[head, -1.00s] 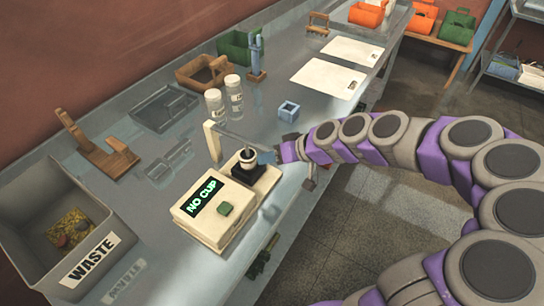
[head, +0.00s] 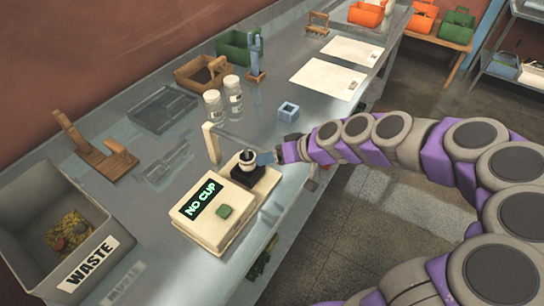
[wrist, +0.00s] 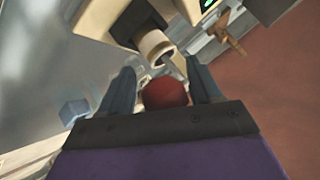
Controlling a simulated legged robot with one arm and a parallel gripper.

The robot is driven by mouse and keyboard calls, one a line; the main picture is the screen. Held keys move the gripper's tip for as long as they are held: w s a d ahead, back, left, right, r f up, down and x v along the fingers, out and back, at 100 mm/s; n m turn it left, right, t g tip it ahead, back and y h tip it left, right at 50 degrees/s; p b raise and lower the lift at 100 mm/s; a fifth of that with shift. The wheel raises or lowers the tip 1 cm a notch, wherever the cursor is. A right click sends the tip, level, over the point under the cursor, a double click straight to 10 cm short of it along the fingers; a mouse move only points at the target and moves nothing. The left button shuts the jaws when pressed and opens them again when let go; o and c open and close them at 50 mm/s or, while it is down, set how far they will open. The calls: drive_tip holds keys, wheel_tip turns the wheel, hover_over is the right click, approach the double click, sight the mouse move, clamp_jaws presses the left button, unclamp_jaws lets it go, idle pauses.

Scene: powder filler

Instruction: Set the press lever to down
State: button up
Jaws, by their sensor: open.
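The filler machine (head: 228,210) is a cream box with a green button and a lit "NO CUP" display. A white cylindrical part with a dark top (head: 248,158) sits over its black block; its pale round end also shows in the wrist view (wrist: 155,47). My gripper (head: 265,158) is open just right of this part. In the wrist view my gripper's (wrist: 163,82) two blue-grey fingers are spread, with a dark red ball (wrist: 165,92) between them. I cannot tell if the fingers touch it. No part is clearly identifiable as the press lever.
A grey waste bin (head: 22,190) and a wooden stand (head: 95,150) are at left. Two jars (head: 223,97), a blue cube (head: 288,111), and a blue upright tool (head: 256,58) stand farther back. White sheets (head: 328,75) lie on the bench.

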drive_tip(key=p+v, duration=0.2)
drive_tip(key=v, duration=1.4)
drive_tip(key=shift+d+r+p, duration=0.2)
drive_tip(key=shift+d+p, duration=0.1)
drive_tip(key=shift+s, duration=0.1)
